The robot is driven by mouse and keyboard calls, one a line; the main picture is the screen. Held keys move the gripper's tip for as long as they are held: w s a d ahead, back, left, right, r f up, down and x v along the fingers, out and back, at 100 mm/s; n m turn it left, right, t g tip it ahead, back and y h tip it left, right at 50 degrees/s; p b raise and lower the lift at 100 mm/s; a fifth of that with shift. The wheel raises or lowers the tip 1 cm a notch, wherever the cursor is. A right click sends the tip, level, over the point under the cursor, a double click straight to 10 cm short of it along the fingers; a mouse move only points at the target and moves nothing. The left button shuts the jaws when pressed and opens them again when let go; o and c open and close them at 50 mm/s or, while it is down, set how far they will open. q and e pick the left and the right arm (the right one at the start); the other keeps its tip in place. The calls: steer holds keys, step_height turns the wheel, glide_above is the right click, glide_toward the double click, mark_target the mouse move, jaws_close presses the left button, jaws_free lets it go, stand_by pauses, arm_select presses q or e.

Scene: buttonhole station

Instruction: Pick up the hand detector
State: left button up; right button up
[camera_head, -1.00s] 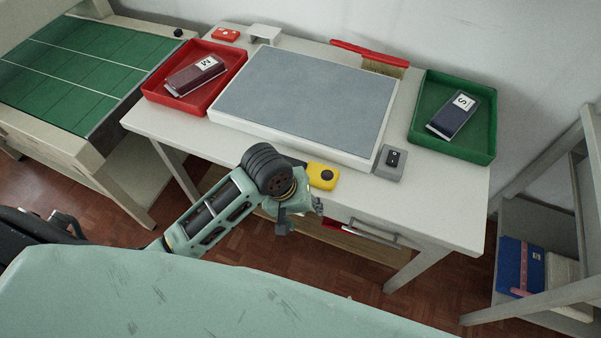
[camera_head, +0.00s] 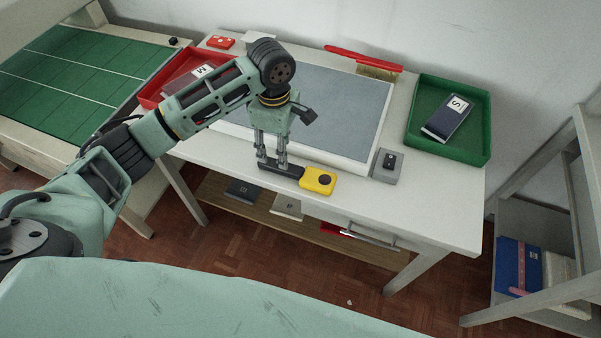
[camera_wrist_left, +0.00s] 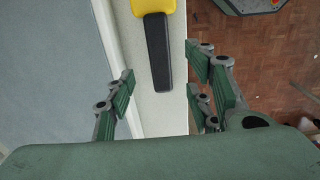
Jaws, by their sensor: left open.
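The hand detector (camera_head: 318,181) lies on the front strip of the table, with a yellow head with a dark round spot and a black handle pointing left. In the left wrist view its black handle (camera_wrist_left: 157,52) lies lengthwise, with the edge of the yellow head at the top. My left gripper (camera_head: 271,164) points down over the handle end. In the left wrist view my left gripper (camera_wrist_left: 160,85) is open, its fingers on either side of the handle's line, with nothing held. Whether the fingertips are level with the handle is hard to tell. My right gripper is not in view.
A grey mat board (camera_head: 335,105) lies just behind the detector. A grey switch box (camera_head: 386,176) stands to the right. A red tray (camera_head: 150,95) and a green tray (camera_head: 472,154) each hold a dark packet. The table's front edge is close to the detector.

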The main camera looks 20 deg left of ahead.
mark_target(296, 173)
arm_select(q)
step_height(296, 173, down, 7)
steer(key=shift+d+p, duration=0.15)
steer(key=shift+p, duration=0.35)
steer(key=shift+c, duration=0.5)
steer(key=shift+r, duration=0.1)
jaws_close()
